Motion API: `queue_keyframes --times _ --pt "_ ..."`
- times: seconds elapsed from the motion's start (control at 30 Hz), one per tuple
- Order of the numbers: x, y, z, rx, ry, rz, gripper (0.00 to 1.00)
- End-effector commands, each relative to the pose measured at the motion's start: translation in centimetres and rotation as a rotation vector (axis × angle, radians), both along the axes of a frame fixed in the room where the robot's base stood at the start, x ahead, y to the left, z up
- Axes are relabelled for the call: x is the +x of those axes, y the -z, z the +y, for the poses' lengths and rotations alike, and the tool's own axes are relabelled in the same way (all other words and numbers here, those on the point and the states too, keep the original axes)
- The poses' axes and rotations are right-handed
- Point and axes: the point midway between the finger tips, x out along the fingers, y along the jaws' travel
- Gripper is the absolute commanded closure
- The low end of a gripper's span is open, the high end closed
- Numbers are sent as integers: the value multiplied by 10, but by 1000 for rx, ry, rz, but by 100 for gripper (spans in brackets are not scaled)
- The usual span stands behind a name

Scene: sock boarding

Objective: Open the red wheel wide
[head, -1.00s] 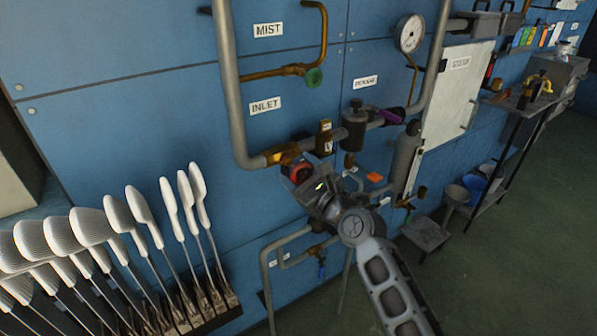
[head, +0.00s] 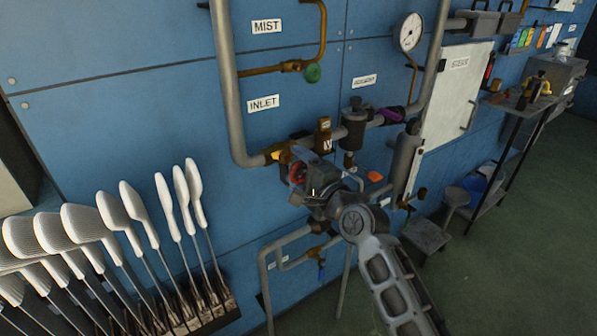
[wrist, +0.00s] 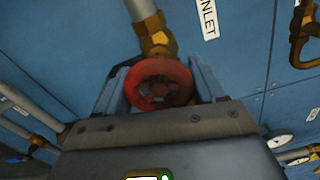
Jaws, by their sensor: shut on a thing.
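The red wheel (wrist: 160,84) sits on a brass valve body (wrist: 154,38) at the end of the grey inlet pipe. In the wrist view my gripper (wrist: 160,88) has one finger on each side of the wheel and is shut on it. The label "INLET" (head: 263,103) is on the blue wall above the valve.
A green wheel (head: 313,73) is on the brass mist pipe above. A gauge (head: 411,32), a dark filter body (head: 354,128) and a grey cylinder (head: 403,165) are to the right. White sock boards (head: 110,215) stand at the lower left. Lower pipes (head: 285,240) run beneath my gripper.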

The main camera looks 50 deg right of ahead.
Motion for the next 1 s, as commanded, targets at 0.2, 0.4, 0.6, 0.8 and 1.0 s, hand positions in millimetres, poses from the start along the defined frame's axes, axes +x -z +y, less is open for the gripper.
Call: queue_keyframes --times 0.2,0.4,0.6,0.8,1.0 --pt "0 2 1 -198 -2 58 61" --pt "0 1 1 -380 -2 110 61" --pt "0 1 1 -563 -3 163 61" --pt "0 0 2 -746 -3 215 61" --pt "1 0 2 -927 -3 267 61"
